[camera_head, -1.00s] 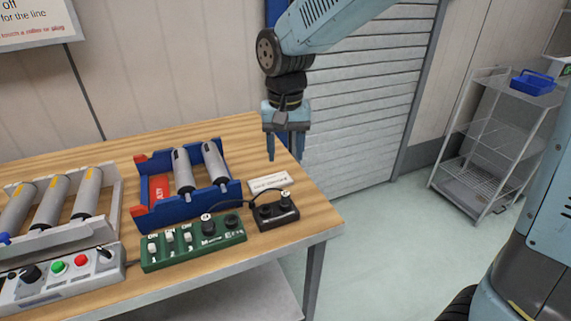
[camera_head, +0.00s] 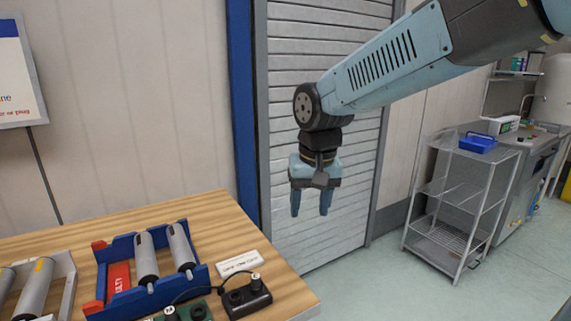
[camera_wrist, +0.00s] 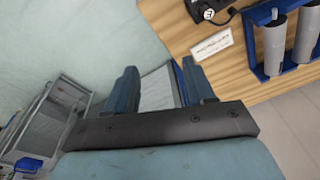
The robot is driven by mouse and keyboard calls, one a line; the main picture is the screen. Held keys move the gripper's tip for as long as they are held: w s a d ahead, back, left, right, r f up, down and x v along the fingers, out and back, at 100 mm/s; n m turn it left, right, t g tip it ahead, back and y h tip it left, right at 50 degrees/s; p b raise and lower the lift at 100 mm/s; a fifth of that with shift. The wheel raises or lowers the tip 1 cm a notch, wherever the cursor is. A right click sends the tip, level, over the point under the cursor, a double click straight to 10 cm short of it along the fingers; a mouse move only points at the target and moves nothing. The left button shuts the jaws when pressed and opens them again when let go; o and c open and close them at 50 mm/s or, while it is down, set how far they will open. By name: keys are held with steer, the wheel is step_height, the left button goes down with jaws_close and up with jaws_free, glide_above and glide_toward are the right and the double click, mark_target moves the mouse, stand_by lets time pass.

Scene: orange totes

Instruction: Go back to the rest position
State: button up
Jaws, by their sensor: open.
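My gripper (camera_head: 311,203) hangs with its fingers pointing down, in front of the grey slatted shutter and to the right of the wooden table (camera_head: 200,214). Its two blue-grey fingers are apart and nothing is between them. In the wrist view, my gripper (camera_wrist: 158,90) also shows open and empty, with the table (camera_wrist: 195,20) corner at the upper right. The fingers touch nothing in either view.
On the table stand a blue rack (camera_head: 103,255) with grey rollers, a white label plate (camera_head: 239,263) and a black control box (camera_head: 246,298). A wire shelf cart (camera_head: 449,190) with a blue bin (camera_head: 477,143) stands at right. The floor between is clear.

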steer(key=s+d+r+m+t, duration=0.1)
steer(key=s+d+r+t, duration=0.1)
steer(key=s+d, duration=0.3)
steer(key=s+d+r+t, duration=0.2)
steer(key=s+d, duration=0.4)
steer(key=d, duration=0.8)
steer(key=shift+m+h, duration=0.4)
steer(key=shift+c, duration=1)
steer(key=shift+w, duration=0.1)
